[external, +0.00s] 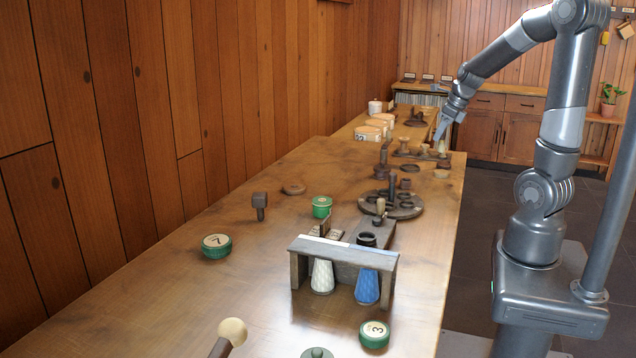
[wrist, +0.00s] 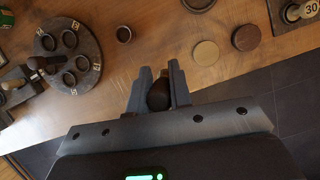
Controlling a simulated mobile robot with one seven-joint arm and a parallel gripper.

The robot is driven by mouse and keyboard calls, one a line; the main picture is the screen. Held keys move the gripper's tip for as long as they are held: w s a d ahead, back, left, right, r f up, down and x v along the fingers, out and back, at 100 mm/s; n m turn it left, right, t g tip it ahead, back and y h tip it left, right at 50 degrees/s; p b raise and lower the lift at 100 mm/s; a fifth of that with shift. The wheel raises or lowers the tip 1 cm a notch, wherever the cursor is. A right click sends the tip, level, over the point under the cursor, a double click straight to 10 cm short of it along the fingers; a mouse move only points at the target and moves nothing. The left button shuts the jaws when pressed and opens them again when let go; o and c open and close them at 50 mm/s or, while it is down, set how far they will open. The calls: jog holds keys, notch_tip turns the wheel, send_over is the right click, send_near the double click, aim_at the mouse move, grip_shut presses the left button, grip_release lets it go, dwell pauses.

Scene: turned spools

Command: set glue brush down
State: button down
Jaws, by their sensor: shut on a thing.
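My gripper (wrist: 158,88) is shut on a dark, rounded piece, which I take to be the glue brush (wrist: 157,97). I see it nearly end-on between the fingers, so its bristles are hidden in the wrist view. In the external view my gripper (external: 440,131) is small and far off, above the far part of the bench near its right edge. A pale piece shows just below the fingers there; I cannot tell whether it belongs to the brush or stands on the bench.
The wooden bench (wrist: 165,35) ends close to my gripper, with dark floor beyond. A round dark plate (wrist: 92,72) with rings lies left, a small dark cup (wrist: 124,34) nearby. A tan disc (wrist: 206,53) and brown disc (wrist: 246,38) lie right. Bare wood separates them.

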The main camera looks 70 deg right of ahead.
jog(key=w+a+n+y, duration=0.1)
jog(key=w+a+n, duration=0.1)
jog(key=w+a, duration=0.75)
jog(key=w+a+n+y, duration=0.15)
jog(key=w+a, duration=0.45)
jog(key=w, duration=0.6)
jog(key=shift+n+h, duration=0.35)
jog(key=shift+n, duration=0.2)
jog(key=shift+w+a+f, duration=1.15)
jog(key=shift+a+f, duration=0.55)
jog(key=shift+f, duration=0.2)
jog(key=shift+w+a+f, duration=1.15)
jog(key=shift+a+f, duration=0.6)
jog(key=shift+f, duration=0.1)
jog(key=shift+w+a+f, duration=1.15)
jog(key=shift+a+f, duration=0.55)
jog(key=shift+f, duration=0.2)
jog(key=shift+f, duration=0.15)
jog(key=c, duration=1.7)
grip_release()
jog(key=o, duration=0.4)
